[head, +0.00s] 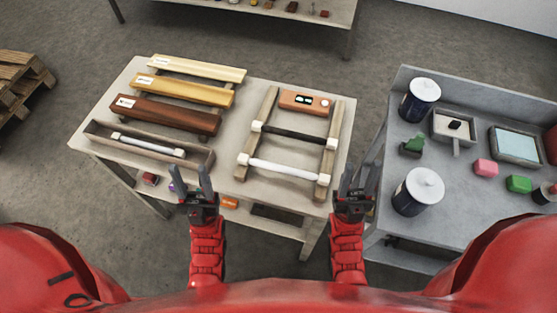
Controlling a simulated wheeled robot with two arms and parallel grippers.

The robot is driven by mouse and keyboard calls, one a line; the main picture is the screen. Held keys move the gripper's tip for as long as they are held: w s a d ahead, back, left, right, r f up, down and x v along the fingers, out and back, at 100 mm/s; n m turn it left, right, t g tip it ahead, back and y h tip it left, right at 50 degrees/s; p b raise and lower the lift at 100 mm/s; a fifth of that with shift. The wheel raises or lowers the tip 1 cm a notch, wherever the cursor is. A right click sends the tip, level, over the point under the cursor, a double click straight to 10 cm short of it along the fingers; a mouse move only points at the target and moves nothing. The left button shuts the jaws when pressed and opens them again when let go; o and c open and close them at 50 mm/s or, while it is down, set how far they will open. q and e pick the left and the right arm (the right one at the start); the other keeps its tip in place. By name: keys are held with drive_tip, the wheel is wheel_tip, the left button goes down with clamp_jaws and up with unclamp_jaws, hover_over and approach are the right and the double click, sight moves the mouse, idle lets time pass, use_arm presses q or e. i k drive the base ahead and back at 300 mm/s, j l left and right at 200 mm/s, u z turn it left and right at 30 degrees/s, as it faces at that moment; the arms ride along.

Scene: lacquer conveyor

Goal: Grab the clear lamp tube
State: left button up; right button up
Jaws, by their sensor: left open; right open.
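A pale, whitish lamp tube (285,168) with cream end caps lies across the near part of a wooden two-rail rack (335,132) on the table. A dark tube (292,133) with similar end caps lies across the rack behind it. A thinner white tube (150,145) lies in a long open wooden tray (195,160) at the table's front left. Which tube counts as clear is hard to tell. My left gripper (204,183) is open and empty near the table's front edge, left of the rack. My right gripper (357,182) is open and empty, right of the pale tube.
Several labelled wooden bars (165,115) lie behind the tray. An orange device (304,102) sits at the rack's far end. A grey bench (458,180) at right holds white-lidded cans (418,192), trays and coloured blocks. A pallet (20,85) stands far left.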

sight(323, 180)
drive_tip(key=k+l, duration=0.4)
drive_tip(key=l, duration=0.15)
drive_tip(key=k+l+u, duration=0.1)
drive_tip(key=k+l, duration=0.3)
drive_tip(key=l, duration=0.15)
